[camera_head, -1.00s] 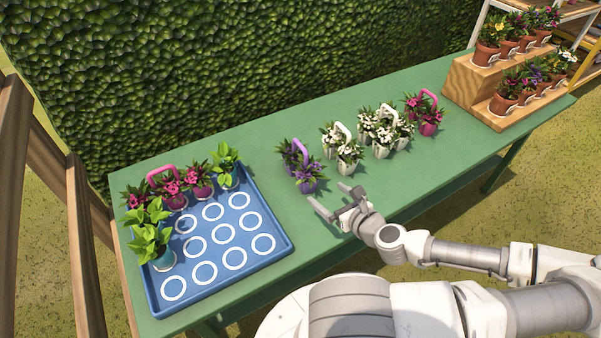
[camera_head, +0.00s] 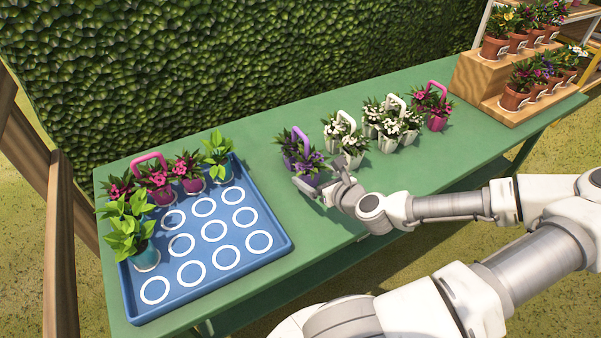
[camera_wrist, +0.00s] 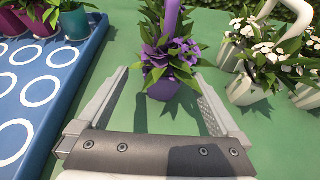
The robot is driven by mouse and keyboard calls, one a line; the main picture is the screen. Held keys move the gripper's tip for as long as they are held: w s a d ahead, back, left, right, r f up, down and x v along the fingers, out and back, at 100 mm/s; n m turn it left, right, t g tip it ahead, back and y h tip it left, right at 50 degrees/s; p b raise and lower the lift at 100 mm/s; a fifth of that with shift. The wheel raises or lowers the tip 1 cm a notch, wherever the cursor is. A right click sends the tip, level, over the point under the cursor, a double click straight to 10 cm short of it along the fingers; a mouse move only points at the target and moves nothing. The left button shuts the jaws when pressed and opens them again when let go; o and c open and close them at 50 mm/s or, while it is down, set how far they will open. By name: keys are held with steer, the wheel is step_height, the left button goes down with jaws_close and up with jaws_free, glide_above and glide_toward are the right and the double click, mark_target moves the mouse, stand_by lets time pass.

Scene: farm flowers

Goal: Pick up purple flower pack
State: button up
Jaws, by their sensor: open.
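The purple flower pack (camera_head: 299,150) stands on the green table, right of the blue tray. It has purple pots, purple blooms and an upright purple handle. In the wrist view the purple flower pack (camera_wrist: 168,60) is upright just ahead of my gripper (camera_wrist: 162,92), and its front pot lies between the lines of the two spread fingers. My gripper (camera_head: 320,184) is open and empty, close to the front of the pack. In the head view it partly overlaps the front pot. I cannot tell whether a finger touches it.
The blue tray (camera_head: 284,243) with ringed slots holds pink-flowered and green plants on its left and back sides. White flower packs (camera_head: 352,140) stand close on the right, then a pink pack (camera_head: 437,108). A wooden stepped stand (camera_head: 480,85) holds several potted flowers. The hedge is behind the table.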

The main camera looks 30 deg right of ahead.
mark_target(300, 164)
steer(key=x, duration=0.3)
steer(key=shift+w+b, duration=0.2)
steer(key=shift+b, duration=0.1)
steer(key=shift+d+b+x, duration=0.15)
steer(key=shift+b+x, duration=0.35)
steer(key=shift+x, duration=0.85)
steer(key=shift+d+b+x, duration=0.1)
steer(key=shift+b+x, duration=0.4)
steer(key=shift+x, duration=0.85)
steer(key=shift+r, duration=0.15)
steer(key=shift+c, duration=0.3)
jaws_close()
steer(key=shift+r, duration=0.1)
